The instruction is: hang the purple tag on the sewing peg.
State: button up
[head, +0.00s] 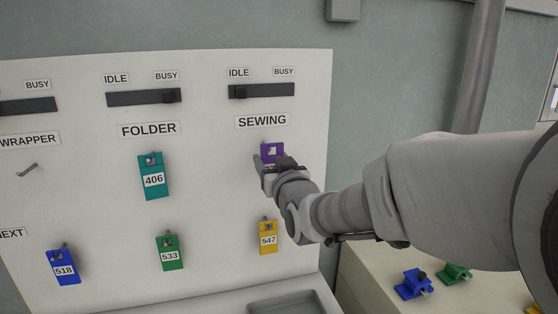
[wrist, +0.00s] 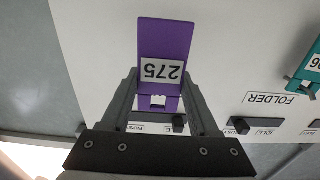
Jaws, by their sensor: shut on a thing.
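The purple tag (head: 272,151) is at the board just under the SEWING label (head: 262,121). My gripper (head: 266,161) is shut on it, with the arm reaching in from the right. In the wrist view the purple tag (wrist: 167,36) stands between the two fingers of my gripper (wrist: 160,86), its number 275 upside down. A pale opening shows in the tag near its lower end in that view. The sewing peg is not seen; the tag or gripper hides its place. I cannot tell whether the tag touches the peg.
A teal tag 406 (head: 152,178) hangs under FOLDER. Below hang blue 518 (head: 63,268), green 533 (head: 169,252) and yellow 547 (head: 268,238). An empty peg (head: 27,170) shows under WRAPPER. Sliders sit above. Blue (head: 414,284) and green (head: 455,273) pieces lie on the right-hand surface.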

jog(key=shift+p+x, duration=0.7)
jog(key=shift+x, duration=0.85)
jog(key=shift+w+a+f+b, duration=0.15)
jog(key=shift+w+f+b, duration=0.5)
jog(key=shift+b, duration=0.5)
jog(key=shift+w, duration=0.1)
jog(key=o, duration=1.4)
